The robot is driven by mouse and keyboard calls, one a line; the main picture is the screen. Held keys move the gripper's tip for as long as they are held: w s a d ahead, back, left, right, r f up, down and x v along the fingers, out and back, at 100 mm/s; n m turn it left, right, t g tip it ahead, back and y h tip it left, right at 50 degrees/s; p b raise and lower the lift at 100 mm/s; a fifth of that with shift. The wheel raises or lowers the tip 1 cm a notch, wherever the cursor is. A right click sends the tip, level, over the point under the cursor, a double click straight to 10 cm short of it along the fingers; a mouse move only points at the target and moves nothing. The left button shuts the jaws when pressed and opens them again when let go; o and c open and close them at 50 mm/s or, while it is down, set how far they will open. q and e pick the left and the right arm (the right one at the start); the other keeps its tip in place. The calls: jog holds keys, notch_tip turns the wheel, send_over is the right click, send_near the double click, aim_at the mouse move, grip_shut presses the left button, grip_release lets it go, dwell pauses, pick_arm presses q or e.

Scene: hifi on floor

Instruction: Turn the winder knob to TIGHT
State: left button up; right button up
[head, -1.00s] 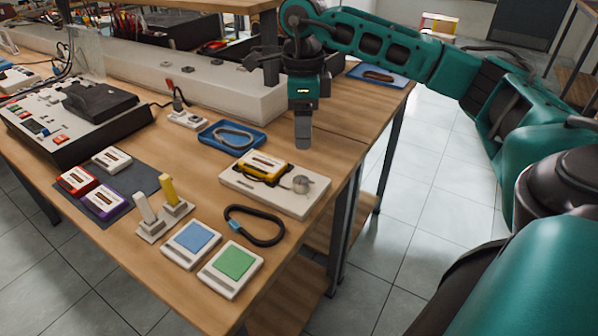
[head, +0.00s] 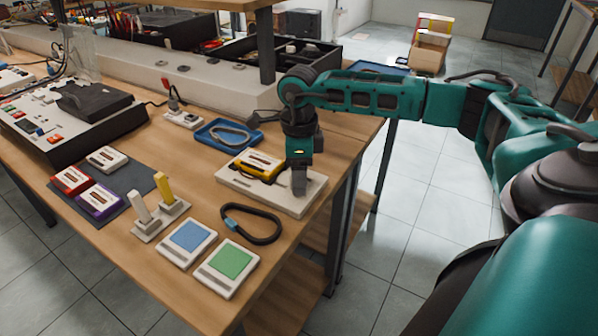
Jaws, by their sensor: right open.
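The winder is a pale flat board (head: 236,184) near the table's right edge. The round grey winder knob, at the board's right end, is hidden behind my right gripper (head: 299,188). That gripper points down, with its fingertips over the knob's place. It is open; whether the fingers touch or straddle the knob cannot be told. No TIGHT mark can be made out. My left gripper is not in view.
A black cable loop (head: 252,226) lies in front of the board, beside blue (head: 188,240) and green (head: 228,262) pads. A blue tray (head: 229,135) stands behind it. Upright white and yellow pieces (head: 165,190) and several cassettes (head: 102,198) are to the left. The table's right edge is close.

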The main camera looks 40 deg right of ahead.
jog(key=shift+c, duration=0.3)
jog(key=c, duration=1)
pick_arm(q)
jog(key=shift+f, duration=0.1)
